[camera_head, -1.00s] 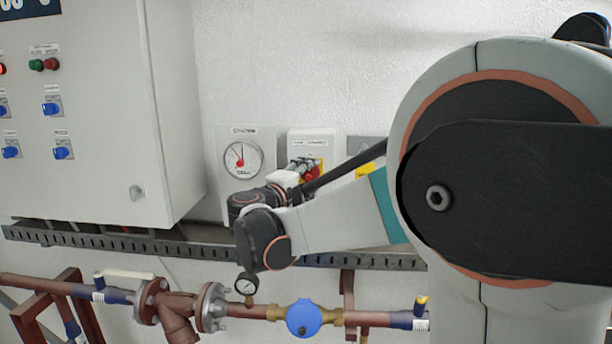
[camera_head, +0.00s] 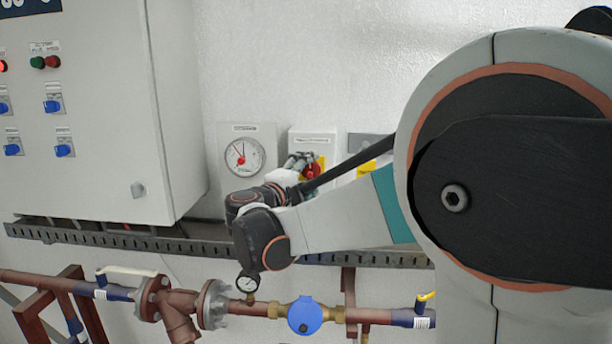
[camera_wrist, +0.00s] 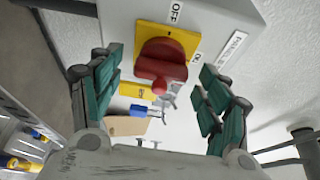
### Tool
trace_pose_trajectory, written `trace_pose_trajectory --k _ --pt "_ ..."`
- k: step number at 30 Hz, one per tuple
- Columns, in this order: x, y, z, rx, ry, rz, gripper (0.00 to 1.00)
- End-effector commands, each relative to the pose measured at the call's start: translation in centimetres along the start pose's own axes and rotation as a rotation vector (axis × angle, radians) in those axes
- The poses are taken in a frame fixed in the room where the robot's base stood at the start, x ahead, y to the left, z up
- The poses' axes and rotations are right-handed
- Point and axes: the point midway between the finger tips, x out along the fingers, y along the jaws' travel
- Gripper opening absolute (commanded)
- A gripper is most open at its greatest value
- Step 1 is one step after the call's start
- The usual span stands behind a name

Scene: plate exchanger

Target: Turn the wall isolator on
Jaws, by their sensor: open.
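The wall isolator is a light grey box (camera_head: 327,143) on the white wall, with a red rotary handle on a yellow plate. In the wrist view the red handle (camera_wrist: 162,62) sits on the yellow plate (camera_wrist: 185,40), with an "OFF" label beside it. My gripper (camera_wrist: 158,95) is open, its green-padded fingers on either side of the handle and apart from it. In the head view my gripper (camera_head: 300,164) is at the isolator's front and partly covers the handle. Whether the pads touch the handle's sides cannot be told from the head view.
A round dial gauge (camera_head: 245,156) is mounted left of the isolator. A large control cabinet (camera_head: 110,120) stands further left. A slotted cable tray (camera_head: 130,240) and brown pipework (camera_head: 180,300) run below. A padlock-like blue item (camera_wrist: 145,110) hangs below the handle.

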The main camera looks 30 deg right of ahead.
Motion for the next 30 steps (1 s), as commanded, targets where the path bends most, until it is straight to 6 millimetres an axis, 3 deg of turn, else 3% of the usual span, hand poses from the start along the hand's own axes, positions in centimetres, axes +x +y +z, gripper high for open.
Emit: trace_pose_trajectory --k 15,21,30 --pt "-9.5 0.1 0.0 0.000 -0.002 0.000 0.70" --pt "-10.9 0.1 0.0 0.000 0.000 0.001 0.70" --pt "-11.1 0.0 -0.1 0.000 0.000 0.000 0.70"
